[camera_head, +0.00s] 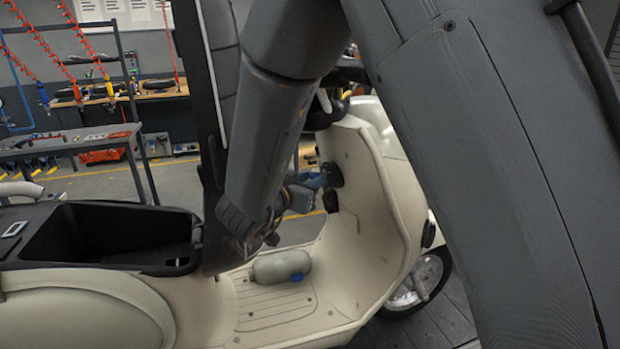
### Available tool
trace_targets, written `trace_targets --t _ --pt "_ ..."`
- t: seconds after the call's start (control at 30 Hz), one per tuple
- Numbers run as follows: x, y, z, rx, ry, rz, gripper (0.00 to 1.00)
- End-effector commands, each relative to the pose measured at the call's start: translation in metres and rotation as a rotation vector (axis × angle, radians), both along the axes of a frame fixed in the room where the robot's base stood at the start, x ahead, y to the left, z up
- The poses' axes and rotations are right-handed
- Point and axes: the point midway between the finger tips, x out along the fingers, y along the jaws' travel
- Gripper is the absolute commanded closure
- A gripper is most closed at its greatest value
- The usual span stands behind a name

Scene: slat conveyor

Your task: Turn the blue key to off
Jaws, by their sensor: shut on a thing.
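A cream scooter (375,210) stands in front of me. On the inner face of its leg shield is a black round ignition lock (334,175). A blue key (316,181) shows at the lock. My gripper (306,186) reaches in from the left, with its fingertips at the key, and is shut on it. The gripper's body and my arm hide part of this area. The key's exact angle and any markings on the lock are too small to read.
A grey-green canister with a blue cap (281,265) lies on the scooter's footboard (262,310). The black underseat bin (105,235) is open at the left. A grey workbench (70,145) stands behind. The front wheel (422,282) is at the right.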

Motion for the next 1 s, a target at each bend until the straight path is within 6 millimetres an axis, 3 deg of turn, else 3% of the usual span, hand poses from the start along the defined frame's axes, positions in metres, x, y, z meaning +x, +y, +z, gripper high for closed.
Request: trace_targets --t 0.1,0.13,0.23,0.27,0.83,1.0 --pt "0.000 0.000 0.003 -0.007 0.032 0.004 0.91" --pt "0.000 0.000 0.001 -0.010 0.036 0.005 0.72" --pt "0.000 0.000 0.000 -0.011 0.036 0.004 0.55" --pt "0.000 0.000 0.000 -0.011 0.036 0.004 0.53" --pt "-0.001 -0.005 -0.002 -0.010 0.038 -0.006 0.53" --pt "-0.011 0.003 0.000 -0.009 0.037 -0.002 0.53"
